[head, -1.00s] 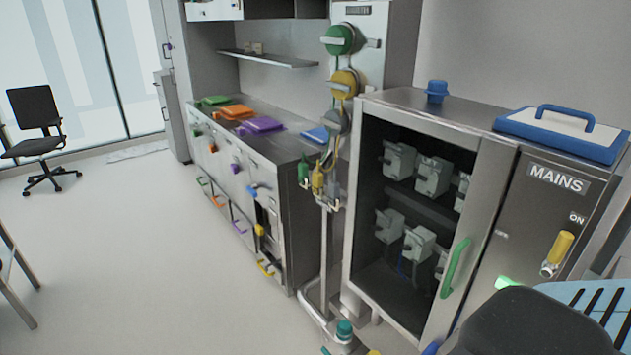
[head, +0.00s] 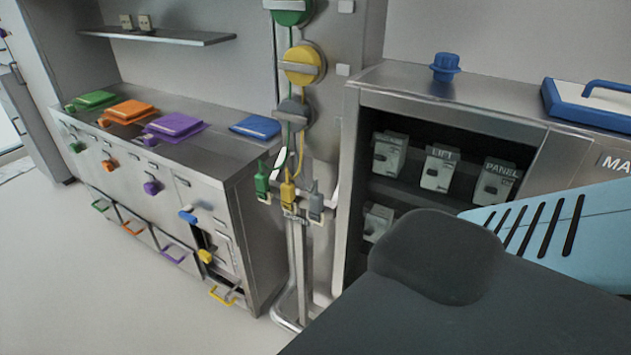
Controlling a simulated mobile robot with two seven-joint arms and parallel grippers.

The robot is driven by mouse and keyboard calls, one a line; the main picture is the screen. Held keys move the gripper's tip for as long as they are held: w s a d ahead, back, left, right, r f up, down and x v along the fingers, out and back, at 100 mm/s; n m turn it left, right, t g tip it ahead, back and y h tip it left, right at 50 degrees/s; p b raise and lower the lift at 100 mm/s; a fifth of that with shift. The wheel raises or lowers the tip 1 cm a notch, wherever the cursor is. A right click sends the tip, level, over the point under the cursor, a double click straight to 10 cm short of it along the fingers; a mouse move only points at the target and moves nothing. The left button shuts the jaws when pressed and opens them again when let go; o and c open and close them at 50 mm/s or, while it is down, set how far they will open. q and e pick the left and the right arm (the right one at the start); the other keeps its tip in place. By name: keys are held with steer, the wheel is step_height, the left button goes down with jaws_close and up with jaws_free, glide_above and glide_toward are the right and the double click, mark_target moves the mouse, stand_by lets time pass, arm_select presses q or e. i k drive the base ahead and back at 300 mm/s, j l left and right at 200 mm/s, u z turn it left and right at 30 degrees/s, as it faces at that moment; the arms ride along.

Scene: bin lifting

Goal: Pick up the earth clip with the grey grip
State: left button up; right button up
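The earth clip with the grey grip (head: 316,205) hangs in a rack at the front of the grey column, the rightmost of three clips. The yellow clip (head: 288,192) and the green clip (head: 262,186) hang to its left. A grey reel (head: 294,112) sits above them on the column, under a yellow reel (head: 303,65) and a green reel (head: 292,8). One of my arms fills the lower right of the head view, to the right of the clips. Neither gripper shows.
A metal cabinet (head: 455,95) with labelled grey switch units (head: 440,168) stands right of the column, partly hidden by my arm. A counter (head: 215,150) with coloured lids and drawers stands left. The floor (head: 150,315) at lower left is clear.

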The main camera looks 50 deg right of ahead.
mark_target(317, 199)
steer(key=i+j+z, duration=0.2)
steer(key=i+z, duration=0.3)
steer(key=i+j+z, duration=0.25)
steer(key=z, duration=0.2)
steer(key=i+j+z, duration=0.3)
steer(key=j+z, duration=0.2)
steer(key=i+j+z, duration=0.2)
steer(key=j+z, duration=0.3)
steer(key=i+j+z, duration=0.1)
steer(key=j+z, duration=0.35)
steer(key=j, duration=0.15)
